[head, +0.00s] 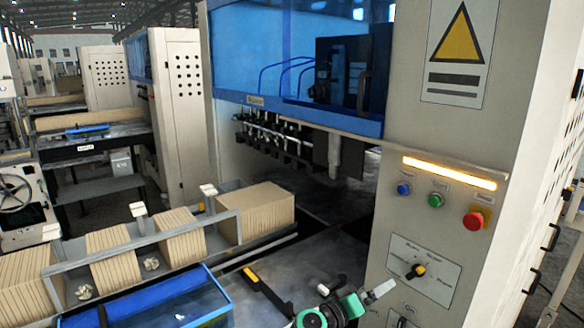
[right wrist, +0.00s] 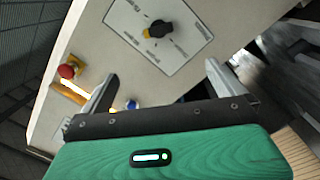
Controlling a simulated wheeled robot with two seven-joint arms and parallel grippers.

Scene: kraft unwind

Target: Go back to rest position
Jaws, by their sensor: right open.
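My right gripper (head: 380,291) shows at the bottom centre of the head view, with a green body and pale fingers, just left of the machine's control panel. In the right wrist view my right gripper (right wrist: 162,83) has its two metal fingers spread wide, with nothing between them. The rotary knob (head: 416,270), black with a yellow mark on a white plate, lies beyond the fingers. The knob also shows at the top of the wrist view (right wrist: 158,28), apart from the fingers. My left gripper is not in view.
The panel bears a red stop button (head: 473,221), a green button (head: 435,200), a blue button (head: 403,189) and a lit bar (head: 449,172). A blue-edged bin (head: 150,303) and kraft stacks (head: 256,212) stand left. A yellow-black handle (head: 266,291) lies nearby.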

